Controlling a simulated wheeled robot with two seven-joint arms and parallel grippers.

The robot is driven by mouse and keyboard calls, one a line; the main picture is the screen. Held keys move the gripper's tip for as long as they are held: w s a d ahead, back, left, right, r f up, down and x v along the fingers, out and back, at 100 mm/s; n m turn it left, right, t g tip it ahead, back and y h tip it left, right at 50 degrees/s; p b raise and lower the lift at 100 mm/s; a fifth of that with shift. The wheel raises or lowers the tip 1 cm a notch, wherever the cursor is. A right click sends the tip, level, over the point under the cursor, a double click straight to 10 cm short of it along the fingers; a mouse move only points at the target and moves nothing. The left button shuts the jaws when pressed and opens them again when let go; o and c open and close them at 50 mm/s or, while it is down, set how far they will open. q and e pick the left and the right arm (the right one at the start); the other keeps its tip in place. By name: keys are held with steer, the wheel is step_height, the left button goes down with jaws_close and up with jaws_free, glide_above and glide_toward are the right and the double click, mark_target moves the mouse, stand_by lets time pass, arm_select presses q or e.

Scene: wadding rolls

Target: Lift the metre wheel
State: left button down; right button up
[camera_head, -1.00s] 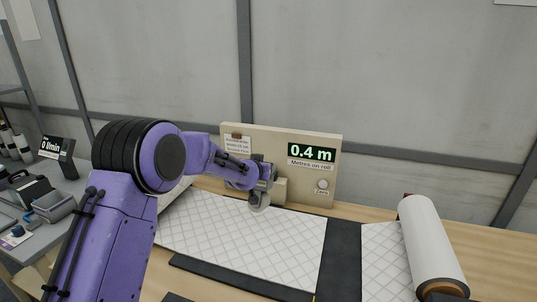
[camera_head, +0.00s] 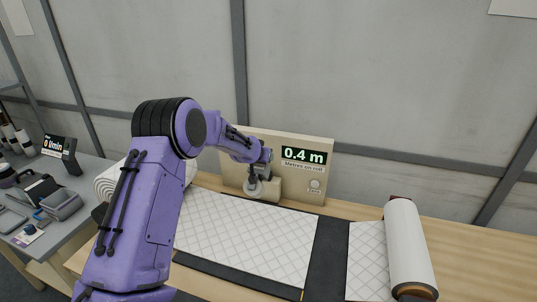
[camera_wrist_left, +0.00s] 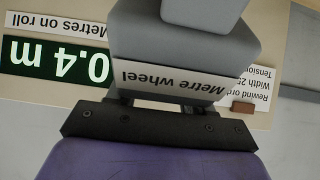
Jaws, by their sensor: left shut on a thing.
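The wheel hangs above the far edge of the quilted wadding sheet (camera_head: 250,235); whether any part touches the sheet I cannot tell. In the left wrist view a grey block with a "Metre wheel" label (camera_wrist_left: 170,82) fills the middle, upside down, against my gripper; the fingertips are hidden. My right gripper is out of view.
The board's display (camera_head: 304,155) reads 0.4 m. A grey side bench (camera_head: 85,185) with a 0 l/min meter (camera_head: 58,150) is at left.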

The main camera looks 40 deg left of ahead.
mark_target(255, 171)
arm_select(q)
steer(key=c, duration=0.5)
jaws_free()
steer(key=shift+s, duration=0.1)
steer(key=b+v, duration=0.3)
steer(key=v, duration=0.6)
steer(key=shift+s+d+r, duration=0.15)
steer(key=shift+s, duration=0.05)
steer(key=shift+s+d+r, duration=0.1)
steer(key=shift+s+r, duration=0.15)
steer(key=shift+s, duration=0.1)
steer(key=shift+w, duration=0.1)
